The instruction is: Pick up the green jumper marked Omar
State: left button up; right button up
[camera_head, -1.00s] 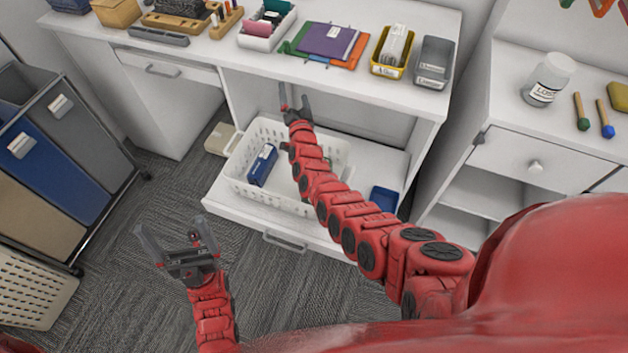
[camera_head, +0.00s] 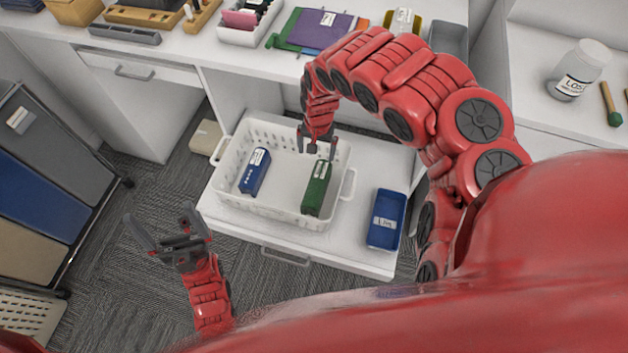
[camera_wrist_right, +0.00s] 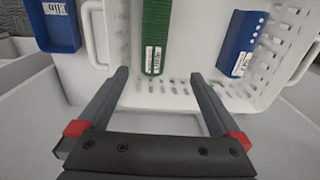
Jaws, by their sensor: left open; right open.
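The folded green jumper (camera_head: 317,190) lies in the right part of a white perforated basket (camera_head: 272,213). It has a white label whose lettering is too small to read. My right gripper (camera_head: 317,143) is open and empty over the basket, at the far end of the jumper. In the right wrist view the jumper (camera_wrist_right: 157,35) is ahead of the open fingers (camera_wrist_right: 158,74), roughly between their lines and apart from them. My left gripper (camera_head: 158,214) is open and empty over the carpet, left of the basket.
A labelled folded blue item (camera_head: 254,172) lies in the basket's left part. A blue tray (camera_head: 386,218) stands right of the basket on the white pull-out shelf (camera_head: 345,238). The desk top (camera_head: 205,45) overhangs behind. Fabric bins (camera_head: 50,155) stand at the left.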

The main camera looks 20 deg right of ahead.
jog(key=b, duration=0.4)
send_near(319, 171)
jog(key=s+f, duration=0.1)
jog(key=s+a+f, duration=0.1)
jog(key=s+f, duration=0.1)
jog(key=shift+s+a+f, duration=0.1)
jog(key=shift+a+f, duration=0.05)
jog(key=shift+f, duration=0.9)
jog(key=f, duration=0.2)
jog(key=a+f, duration=0.1)
jog(key=shift+s+f, duration=0.3)
jog(key=shift+f, duration=0.05)
jog(key=shift+w+f, duration=0.1)
jog(key=shift+f, duration=0.25)
jog(key=shift+d+f, duration=0.1)
jog(key=shift+f, duration=0.3)
grip_shut()
jog(key=shift+r, duration=0.15)
